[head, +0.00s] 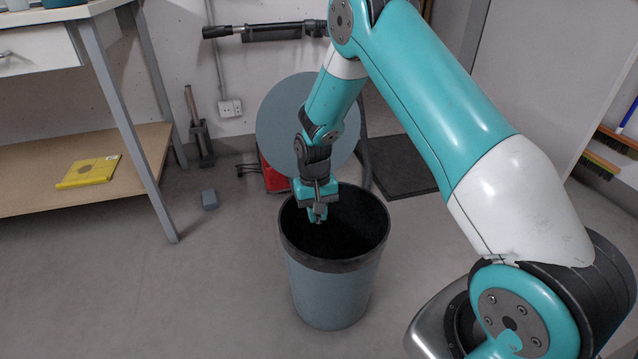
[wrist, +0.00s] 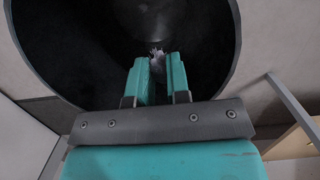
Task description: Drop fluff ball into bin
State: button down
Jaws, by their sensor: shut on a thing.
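The bin (head: 330,285) is a grey-blue round tub with a dark rim, standing upright on the floor in the head view. Its dark inside (wrist: 85,50) fills most of the wrist view. My gripper (head: 317,217) points down at the bin's mouth, over its left-back part. In the wrist view my gripper (wrist: 160,62) is shut on the fluff ball (wrist: 157,51), a small pale grey tuft between the fingertips. The fingers hide part of the fluff ball. In the head view I cannot make it out.
A workbench (head: 150,150) with a lower shelf stands at left, with a yellow packet (head: 88,171) on the shelf. A round grey disc (head: 280,115) and a red object (head: 273,178) are behind the bin. The floor left of the bin is clear.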

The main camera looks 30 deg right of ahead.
jog(key=w+d+r+m+t+y+p, duration=0.1)
jog(key=d+r+m+p, duration=0.2)
jog(key=d+m+p, duration=0.75)
notch_tip(320, 180, down, 6)
jog(key=a+m+b, duration=0.2)
jog(key=m+b, duration=0.2)
jog(key=b, duration=0.2)
jog(key=shift+a+t, duration=0.25)
jog(key=shift+t, duration=0.05)
jog(key=shift+w, duration=0.1)
jog(key=c, duration=1)
grip_release()
